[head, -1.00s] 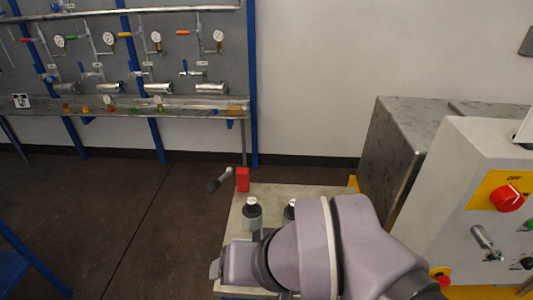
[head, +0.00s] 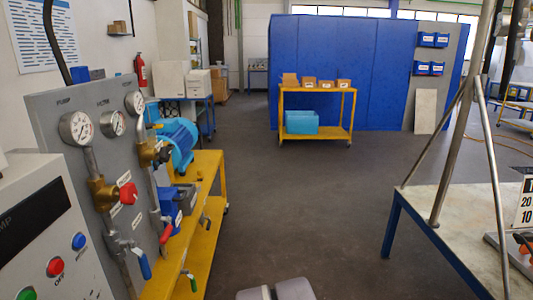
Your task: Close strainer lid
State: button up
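I cannot make out a strainer or its lid in the head view. A grey panel (head: 78,125) with gauges, pipes and valves stands at the left, beside a yellow bench. A blue pump or motor (head: 178,142) sits behind the panel, and a blue box-like part (head: 170,212) is lower on the bench. My gripper is not in view. Only a grey rounded piece, likely part of my arm, shows at the bottom edge.
A white control box (head: 45,230) with buttons is at the near left. Steel legs (head: 452,155) stand on a blue-framed table (head: 440,205) at the right. A yellow cart (head: 317,90) with boxes stands ahead. The floor (head: 300,200) between is clear.

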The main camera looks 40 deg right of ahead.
aim_at(162, 178)
jog(key=l+z, duration=0.1)
jog(key=z, duration=0.15)
jog(key=i+l+u, duration=0.1)
jog(key=i+l, duration=0.2)
jog(key=i+l+u, duration=0.15)
jog(key=i+l, duration=0.2)
jog(key=i, duration=0.15)
jog(key=i+l+u, duration=0.1)
jog(key=i+l, duration=0.25)
jog(key=i+l+u, duration=0.15)
jog(key=i+l, duration=0.25)
jog(key=i+l+u, duration=0.1)
jog(key=i+l, duration=0.25)
jog(key=i+l+u, duration=0.15)
jog(key=i+l, duration=0.15)
jog(key=l, duration=0.3)
jog(key=i+l+u, duration=0.1)
jog(key=i+l, duration=0.2)
jog(key=l, duration=0.2)
